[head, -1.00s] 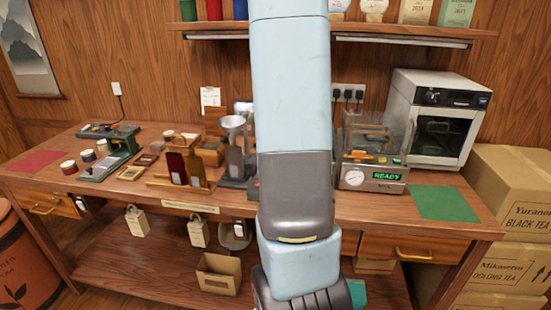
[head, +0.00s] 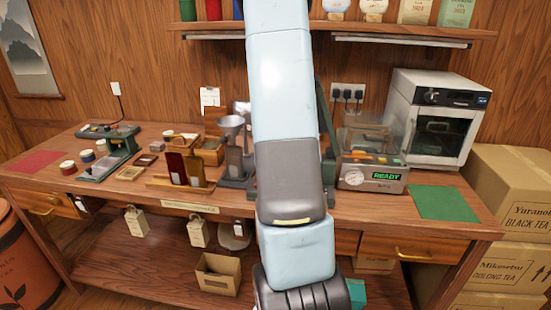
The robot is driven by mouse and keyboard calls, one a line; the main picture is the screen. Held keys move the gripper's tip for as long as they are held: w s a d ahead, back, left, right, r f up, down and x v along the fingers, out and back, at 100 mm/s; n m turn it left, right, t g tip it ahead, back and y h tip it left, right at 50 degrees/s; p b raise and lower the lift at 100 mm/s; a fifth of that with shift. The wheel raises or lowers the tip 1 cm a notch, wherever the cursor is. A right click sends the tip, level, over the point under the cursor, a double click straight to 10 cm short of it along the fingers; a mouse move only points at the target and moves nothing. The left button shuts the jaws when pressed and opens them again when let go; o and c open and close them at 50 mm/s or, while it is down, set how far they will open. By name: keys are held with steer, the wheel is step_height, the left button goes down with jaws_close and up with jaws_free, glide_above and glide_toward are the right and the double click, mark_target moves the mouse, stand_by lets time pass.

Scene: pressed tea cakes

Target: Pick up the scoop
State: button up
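A greyish rounded item (head: 233,238) hangs under the front edge of the bench, just left of my arm. It may be the scoop, but it is small and partly covered by my arm, so I cannot be sure. My arm comes down through the middle of the head view and runs out at the bottom edge. Its dark ribbed wrist part shows at the lower edge. My gripper's fingers are below the frame, so their state and anything in them are hidden.
The wooden bench (head: 110,195) carries a device with a READY display (head: 386,176), a funnel device (head: 232,128) and a green mat (head: 443,203). An open cardboard box (head: 218,274) stands on the lower shelf. Cartons (head: 512,195) are stacked at right.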

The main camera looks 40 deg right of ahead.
jaws_close()
stand_by(0.4)
steer(key=shift+r, duration=0.1)
step_height(320, 180, up, 10)
steer(key=shift+f, duration=0.1)
stand_by(0.5)
